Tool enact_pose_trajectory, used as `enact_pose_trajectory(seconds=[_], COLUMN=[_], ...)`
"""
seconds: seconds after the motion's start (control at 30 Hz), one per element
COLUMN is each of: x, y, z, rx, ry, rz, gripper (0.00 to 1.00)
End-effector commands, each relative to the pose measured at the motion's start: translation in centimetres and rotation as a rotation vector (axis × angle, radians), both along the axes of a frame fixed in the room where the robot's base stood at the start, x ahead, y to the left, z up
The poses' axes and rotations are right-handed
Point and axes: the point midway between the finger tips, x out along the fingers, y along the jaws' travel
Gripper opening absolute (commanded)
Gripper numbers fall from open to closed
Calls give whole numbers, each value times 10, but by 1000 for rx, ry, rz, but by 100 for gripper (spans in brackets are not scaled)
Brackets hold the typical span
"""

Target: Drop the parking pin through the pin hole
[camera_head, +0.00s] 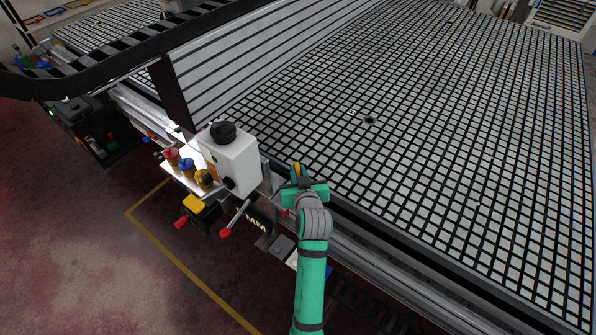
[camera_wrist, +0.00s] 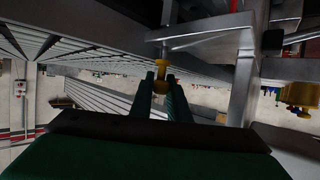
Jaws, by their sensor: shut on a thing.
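My gripper (camera_head: 299,183) is at the near edge of the grid table, just right of the white box. In the wrist view its two dark green fingers (camera_wrist: 161,88) are shut on a yellow parking pin (camera_wrist: 161,84). The stem points toward a grey metal bracket (camera_wrist: 205,44). I cannot tell whether the stem touches the bracket. The pin hole itself cannot be made out in either view.
The grid table (camera_head: 450,130) fills the right side, with a dark round spot on it. A white box with a black cap (camera_head: 232,160) stands left of my gripper. Red, blue and yellow bottles (camera_head: 187,168) and red-tipped levers (camera_head: 226,232) are beside it.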

Motion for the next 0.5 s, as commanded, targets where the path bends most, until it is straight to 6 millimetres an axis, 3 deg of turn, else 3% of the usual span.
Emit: enact_pose_trajectory(seconds=[0.5], x=[0], y=[0], z=[-11], rx=[0], ry=[0], rz=[0], gripper=[0])
